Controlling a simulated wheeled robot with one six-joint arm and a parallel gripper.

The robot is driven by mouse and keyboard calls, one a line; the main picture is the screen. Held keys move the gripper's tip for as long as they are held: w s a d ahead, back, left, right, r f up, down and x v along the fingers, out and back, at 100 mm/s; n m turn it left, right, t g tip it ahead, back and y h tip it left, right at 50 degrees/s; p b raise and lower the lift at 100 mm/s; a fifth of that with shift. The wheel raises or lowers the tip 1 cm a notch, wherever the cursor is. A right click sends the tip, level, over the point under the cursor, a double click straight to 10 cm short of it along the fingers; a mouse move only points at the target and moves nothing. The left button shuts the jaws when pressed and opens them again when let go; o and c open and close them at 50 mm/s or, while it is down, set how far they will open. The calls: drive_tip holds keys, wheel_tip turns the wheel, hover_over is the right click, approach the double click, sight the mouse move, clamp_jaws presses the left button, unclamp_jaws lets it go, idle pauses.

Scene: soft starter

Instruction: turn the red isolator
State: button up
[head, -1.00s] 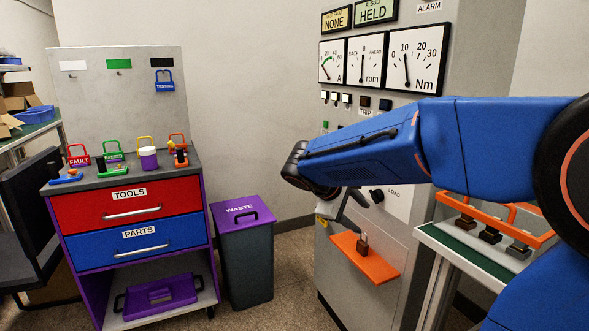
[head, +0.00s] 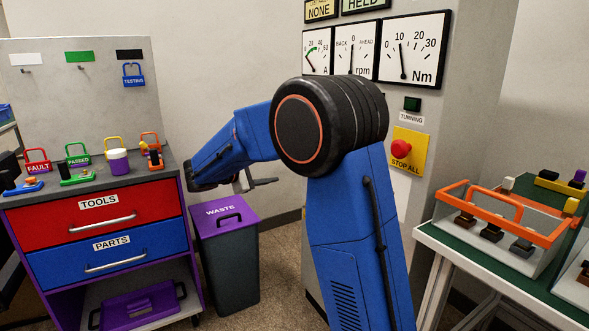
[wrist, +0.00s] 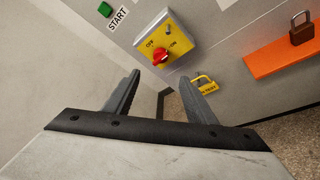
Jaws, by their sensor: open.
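The red isolator (wrist: 160,57) is a small red knob on a yellow plate (wrist: 178,39) marked OFF and ON, on the grey panel in the wrist view. Which mark the knob points to is hard to tell. My gripper (wrist: 158,80) is open and empty, with its two fingers apart just below the knob in that picture, not visibly touching it. In the head view my gripper (head: 258,183) shows small above the waste bin, and my arm hides the isolator there.
A yellow tag padlock (wrist: 206,87) hangs beside the right finger. An orange shelf (wrist: 285,53) with a brown padlock (wrist: 301,30) juts out at right. A green START button (wrist: 105,9) is at upper left. A waste bin (head: 232,260) stands on the floor; a table (head: 440,243) stands right.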

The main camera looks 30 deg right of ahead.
drive_tip(key=x, duration=1.6)
drive_tip(key=shift+s, duration=0.1)
drive_tip(key=c, duration=1)
